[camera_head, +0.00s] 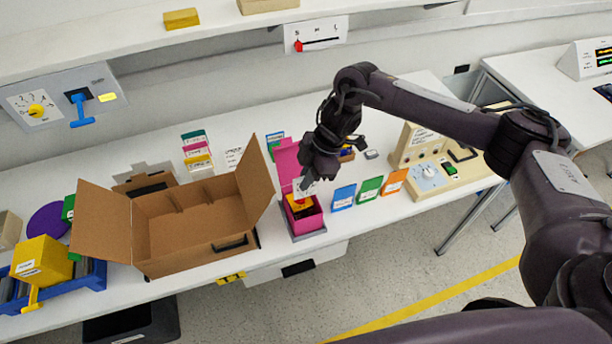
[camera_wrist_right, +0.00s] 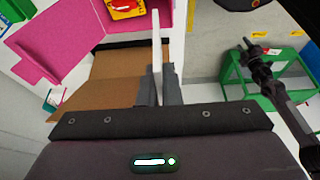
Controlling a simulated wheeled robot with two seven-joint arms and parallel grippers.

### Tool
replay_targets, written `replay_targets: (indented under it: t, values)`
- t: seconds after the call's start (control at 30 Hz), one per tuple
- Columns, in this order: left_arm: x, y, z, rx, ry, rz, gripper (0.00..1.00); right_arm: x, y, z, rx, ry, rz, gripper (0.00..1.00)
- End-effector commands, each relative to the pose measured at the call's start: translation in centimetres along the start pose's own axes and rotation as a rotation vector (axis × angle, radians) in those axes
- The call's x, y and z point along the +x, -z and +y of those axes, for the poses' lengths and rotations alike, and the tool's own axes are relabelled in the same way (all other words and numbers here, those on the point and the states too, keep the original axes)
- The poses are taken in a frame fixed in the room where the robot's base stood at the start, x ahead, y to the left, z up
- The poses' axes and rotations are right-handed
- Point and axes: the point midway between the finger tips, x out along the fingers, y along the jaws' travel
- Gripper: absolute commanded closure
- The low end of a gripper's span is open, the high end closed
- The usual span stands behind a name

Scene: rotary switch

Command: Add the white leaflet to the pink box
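The open pink box (camera_head: 305,221) stands on the table right of the cardboard box, its lid (camera_head: 288,162) raised at the back. A yellow and red item (camera_head: 300,206) is inside it. My right gripper (camera_head: 308,180) is right above the pink box. In the right wrist view its fingers (camera_wrist_right: 158,88) are shut on the thin white leaflet (camera_wrist_right: 156,45), seen nearly edge-on. The leaflet (camera_head: 304,188) stands upright over the box opening; its lower edge is hard to make out. A dark jointed arm part, probably my left gripper (camera_wrist_right: 250,50), shows at the right of that view; its fingers are unclear.
A large open cardboard box (camera_head: 190,222) stands close on the left, its flap near the pink box. Blue (camera_head: 343,197), green (camera_head: 369,189) and orange (camera_head: 393,181) cards stand to the right. A control panel (camera_head: 440,172) lies farther right. A shelf runs above the back.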

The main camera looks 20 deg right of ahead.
Motion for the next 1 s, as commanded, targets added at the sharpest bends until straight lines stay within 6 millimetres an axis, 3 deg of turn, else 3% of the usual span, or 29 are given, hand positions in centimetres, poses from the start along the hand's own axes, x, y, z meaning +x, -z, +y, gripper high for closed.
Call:
replay_targets:
  t: [0.27,1.0]
  values:
    - [0.8,0.0,0.0,0.0,0.0,0.001,0.64,1.2,-0.5,0.0,0.001,0.001,0.004,1.0]
    - [5.4,-0.4,0.1,0.0,-0.001,0.002,0.64,7.9,-3.2,0.0,0.001,0.0,0.004,1.0]
